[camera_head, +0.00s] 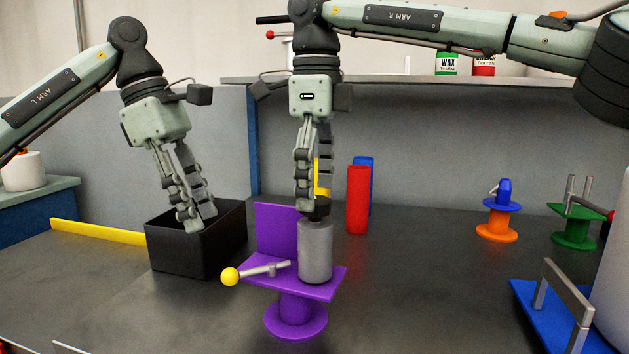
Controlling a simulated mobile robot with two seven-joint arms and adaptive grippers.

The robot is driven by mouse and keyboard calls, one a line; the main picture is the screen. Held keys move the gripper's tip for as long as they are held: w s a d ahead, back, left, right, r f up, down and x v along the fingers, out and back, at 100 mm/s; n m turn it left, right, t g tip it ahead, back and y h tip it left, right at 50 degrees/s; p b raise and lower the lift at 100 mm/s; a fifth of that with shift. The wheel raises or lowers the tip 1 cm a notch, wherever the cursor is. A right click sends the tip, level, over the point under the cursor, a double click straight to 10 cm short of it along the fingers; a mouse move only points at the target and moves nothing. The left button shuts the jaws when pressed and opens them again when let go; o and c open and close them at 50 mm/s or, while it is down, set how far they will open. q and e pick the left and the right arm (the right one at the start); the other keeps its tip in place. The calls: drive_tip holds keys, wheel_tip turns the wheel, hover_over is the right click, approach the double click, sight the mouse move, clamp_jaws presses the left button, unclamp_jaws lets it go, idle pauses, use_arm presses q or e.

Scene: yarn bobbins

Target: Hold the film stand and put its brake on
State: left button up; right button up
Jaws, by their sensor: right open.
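A purple stand (297,316) with a round foot, a flat plate and an upright back panel is at the front middle; I take it for the film stand. A grey cylinder (315,252) stands upright on its plate. A lever with a yellow ball (230,277) sticks out to the left of the plate; I take it for the brake. My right gripper (315,208) points down, open, at the top of the grey cylinder; whether it touches is unclear. My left gripper (199,225) points down over the black bin, away from the stand; its finger gap is unclear.
The black bin (180,250) stands left of the purple stand. A red cylinder (357,200) and a blue cylinder (370,172) stand behind it. An orange stand (497,228), a green stand (575,230) and a blue base (545,320) are at the right. Table between is clear.

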sight(316, 220)
wheel_tip(316, 220, down, 7)
drive_tip(key=shift+f, duration=0.2)
drive_tip(key=shift+c, duration=0.5)
